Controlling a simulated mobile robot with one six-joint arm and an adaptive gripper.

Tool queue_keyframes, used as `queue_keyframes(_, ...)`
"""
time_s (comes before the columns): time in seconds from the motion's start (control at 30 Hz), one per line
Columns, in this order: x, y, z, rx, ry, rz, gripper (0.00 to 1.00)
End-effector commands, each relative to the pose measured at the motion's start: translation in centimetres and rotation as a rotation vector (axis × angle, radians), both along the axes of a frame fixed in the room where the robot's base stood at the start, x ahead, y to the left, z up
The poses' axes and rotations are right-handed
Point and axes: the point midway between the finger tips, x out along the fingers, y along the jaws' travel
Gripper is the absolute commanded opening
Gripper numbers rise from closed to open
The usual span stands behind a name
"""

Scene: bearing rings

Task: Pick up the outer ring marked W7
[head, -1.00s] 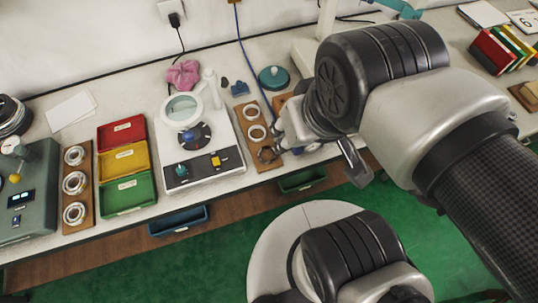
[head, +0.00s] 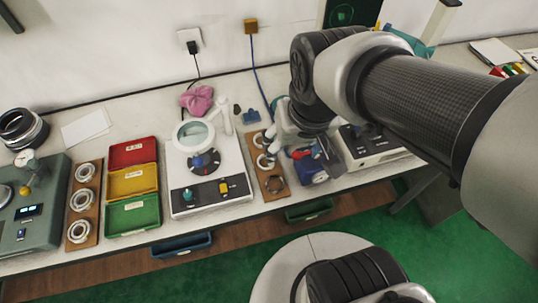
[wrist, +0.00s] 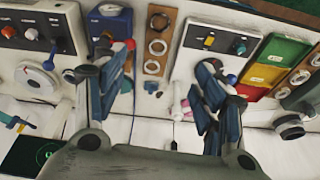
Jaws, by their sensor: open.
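In the wrist view, the dark ring (wrist: 160,22), middle pale ring (wrist: 157,47) and other pale ring (wrist: 152,67) show between my fingers. A second board (head: 94,216) carries three pale ring parts (head: 80,201) at left. No W7 mark is readable, so I cannot tell which ring bears it. My gripper (wrist: 167,57) is open and empty, above and apart from the board.
A magnifier device (head: 210,180) stands left of the middle board. Red, yellow and green bins (head: 132,184) lie farther left. A blue box (head: 315,175) and a grey control unit (head: 375,150) stand to the right. A pink cloth (head: 196,99) lies behind.

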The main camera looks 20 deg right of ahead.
Motion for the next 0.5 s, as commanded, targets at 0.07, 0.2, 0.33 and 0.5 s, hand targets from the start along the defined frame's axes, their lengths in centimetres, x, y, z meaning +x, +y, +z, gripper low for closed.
queue_keyframes(0.07,2.0,0.0,-2.1,0.007,0.059,-0.025,0.72)
queue_keyframes(0.2,5.0,0.1,-6.0,0.016,0.138,-0.071,0.74)
queue_keyframes(0.33,7.0,0.1,-10.0,0.02,0.202,-0.11,0.74)
queue_keyframes(0.5,8.3,0.1,-14.0,0.022,0.256,-0.146,0.74)
